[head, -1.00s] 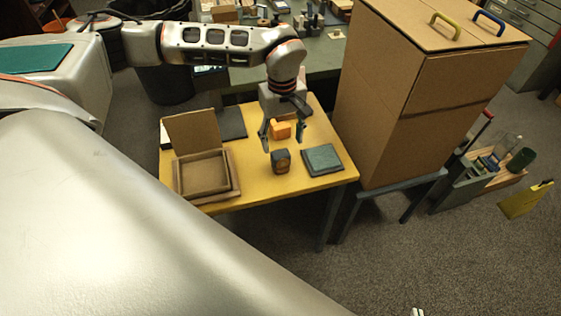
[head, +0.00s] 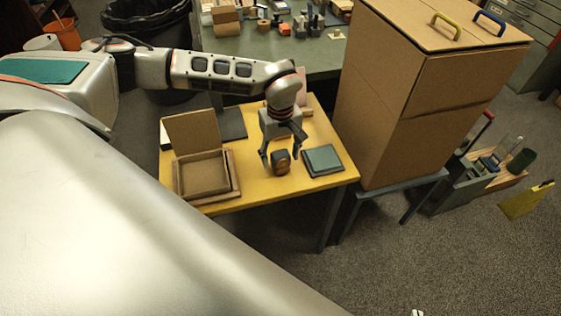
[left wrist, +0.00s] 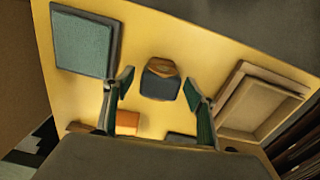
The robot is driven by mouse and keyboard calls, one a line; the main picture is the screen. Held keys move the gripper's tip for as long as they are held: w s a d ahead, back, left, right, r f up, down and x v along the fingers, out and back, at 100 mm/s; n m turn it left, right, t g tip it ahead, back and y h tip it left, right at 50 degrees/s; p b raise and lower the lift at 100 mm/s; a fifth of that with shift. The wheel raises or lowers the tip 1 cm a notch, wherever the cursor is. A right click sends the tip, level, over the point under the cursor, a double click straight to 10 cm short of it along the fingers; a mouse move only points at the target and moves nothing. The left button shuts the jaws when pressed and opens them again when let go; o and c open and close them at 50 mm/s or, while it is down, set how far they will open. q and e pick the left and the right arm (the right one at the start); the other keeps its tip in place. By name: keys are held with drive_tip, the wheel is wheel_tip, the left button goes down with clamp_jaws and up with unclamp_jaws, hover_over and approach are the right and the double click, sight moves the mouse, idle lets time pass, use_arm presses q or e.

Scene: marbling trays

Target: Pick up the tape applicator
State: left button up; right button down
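A small dark grey and brown rounded block (head: 281,163), which looks like the tape applicator, stands on the yellow table (head: 235,200). It also shows in the left wrist view (left wrist: 161,84), ahead of and between the fingertips. My left gripper (head: 282,158) is open above it, one finger to each side in the head view. The left wrist view also shows the open fingers (left wrist: 159,88), with gaps between them and the block. An orange block (left wrist: 127,122) lies near one finger and is mostly hidden behind my gripper in the head view. My right gripper is not in view.
A blue-green square pad (head: 322,160) lies right of the block. An open cardboard box (head: 205,192) stands to the left, a dark flat thing (head: 231,123) behind. A tall cardboard carton (head: 415,110) stands right of the table. The front table strip is clear.

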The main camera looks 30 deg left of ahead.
sight(281, 154)
use_arm(q)
drive_tip(key=c, duration=1)
drive_tip(key=shift+r, duration=0.1)
wheel_tip(281, 154, up, 20)
drive_tip(key=p, duration=0.1)
drive_tip(key=o, duration=0.4)
drive_tip(key=shift+c, duration=0.9)
